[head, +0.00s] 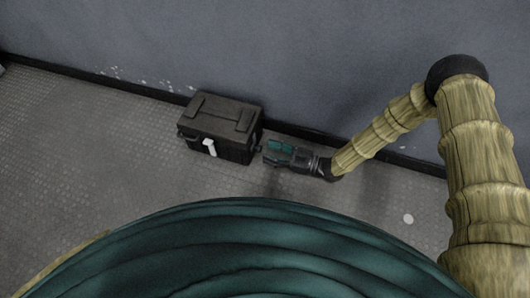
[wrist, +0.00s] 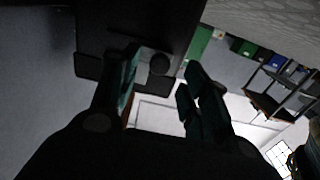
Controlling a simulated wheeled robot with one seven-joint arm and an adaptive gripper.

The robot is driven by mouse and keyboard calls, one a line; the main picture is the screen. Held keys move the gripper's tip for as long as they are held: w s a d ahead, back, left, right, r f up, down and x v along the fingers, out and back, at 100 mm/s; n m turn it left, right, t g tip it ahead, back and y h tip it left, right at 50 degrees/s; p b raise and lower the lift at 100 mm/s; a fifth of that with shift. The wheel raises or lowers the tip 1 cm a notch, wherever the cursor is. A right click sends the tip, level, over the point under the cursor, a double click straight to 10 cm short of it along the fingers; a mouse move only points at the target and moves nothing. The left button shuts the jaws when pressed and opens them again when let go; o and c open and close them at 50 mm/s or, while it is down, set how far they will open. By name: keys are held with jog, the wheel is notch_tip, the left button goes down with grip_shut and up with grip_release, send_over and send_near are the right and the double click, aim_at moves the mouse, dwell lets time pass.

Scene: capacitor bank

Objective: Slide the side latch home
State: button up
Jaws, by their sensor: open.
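A dark box (head: 219,130) with a lid stands on the floor against the wall in the head view. A white piece (head: 209,147) sits on its front face. My gripper (head: 268,152) is just right of the box, pointing at its right side. In the wrist view the box (wrist: 105,25) is a dark mass at the top. A round dark knob (wrist: 159,65) on a light grey plate shows between the fingers of my gripper (wrist: 160,78), which are open and apart. I take the knob to be the side latch. Whether either finger touches it, I cannot tell.
The grey wall (head: 300,60) with a dark skirting runs close behind the box and my arm. The textured floor (head: 90,150) is clear left of the box. A small pale disc (head: 408,218) lies on the floor at right. A shelf rack (wrist: 275,90) stands far off.

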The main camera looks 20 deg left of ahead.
jog(key=shift+a+b, duration=0.45)
jog(key=shift+a, duration=0.9)
grip_shut()
jog(key=shift+w, duration=0.1)
